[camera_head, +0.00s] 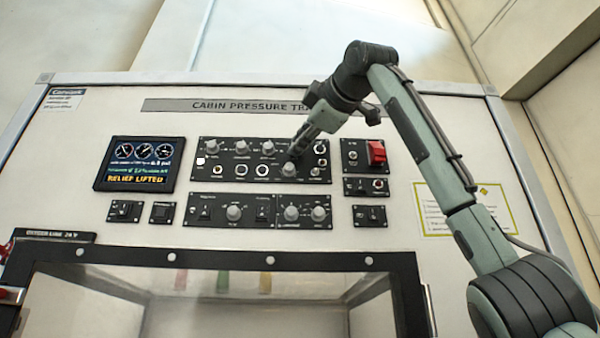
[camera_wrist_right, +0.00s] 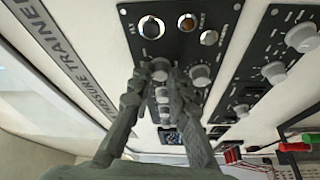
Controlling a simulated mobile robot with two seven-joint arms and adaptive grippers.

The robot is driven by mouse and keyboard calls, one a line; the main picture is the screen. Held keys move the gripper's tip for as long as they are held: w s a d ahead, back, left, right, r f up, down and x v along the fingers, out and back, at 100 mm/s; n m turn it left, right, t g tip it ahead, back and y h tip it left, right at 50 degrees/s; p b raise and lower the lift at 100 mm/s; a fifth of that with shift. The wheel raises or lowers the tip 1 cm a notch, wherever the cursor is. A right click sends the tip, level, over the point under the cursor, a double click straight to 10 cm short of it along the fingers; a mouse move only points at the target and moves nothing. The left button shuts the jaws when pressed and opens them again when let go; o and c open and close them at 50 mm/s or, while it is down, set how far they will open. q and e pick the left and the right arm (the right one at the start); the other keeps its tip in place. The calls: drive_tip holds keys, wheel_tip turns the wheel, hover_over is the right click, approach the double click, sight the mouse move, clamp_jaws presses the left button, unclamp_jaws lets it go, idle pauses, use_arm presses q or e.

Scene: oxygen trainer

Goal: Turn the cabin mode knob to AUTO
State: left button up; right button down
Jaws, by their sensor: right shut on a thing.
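My right gripper (camera_head: 301,150) reaches the upper right part of the black knob panel (camera_head: 205,182). In the right wrist view the gripper (camera_wrist_right: 162,76) has its fingers on both sides of a grey knob (camera_wrist_right: 160,67) and is shut on it. In the head view the fingers cover this knob. Another grey knob (camera_head: 289,169) is just below the fingers; it also shows right of them in the wrist view (camera_wrist_right: 200,75). The knob labels and pointer positions are too small to read, so I cannot tell which is the cabin mode knob. My left gripper is not in view.
A screen (camera_head: 139,164) at the left reads "RELIEF LIFTED". A red guarded switch (camera_head: 376,152) sits right of the gripper. A lower panel (camera_head: 258,225) holds more knobs. A dark-framed window (camera_head: 215,260) is below. The area in front of the panels looks clear.

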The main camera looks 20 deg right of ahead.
drive_tip(key=n+g, duration=0.1)
drive_tip(key=n, duration=0.2)
drive_tip(key=n+g, duration=0.1)
drive_tip(key=n, duration=0.1)
drive_tip(key=shift+a+r+n, duration=0.1)
drive_tip(key=shift+r+n, duration=0.1)
drive_tip(key=shift+n, duration=0.2)
drive_tip(key=shift+h, duration=0.3)
drive_tip(key=c, duration=1.4)
unclamp_jaws()
drive_tip(key=shift+c, duration=0.2)
drive_tip(key=s+d+r, duration=0.1)
drive_tip(key=s, duration=1)
drive_tip(key=shift+s+r, duration=0.4)
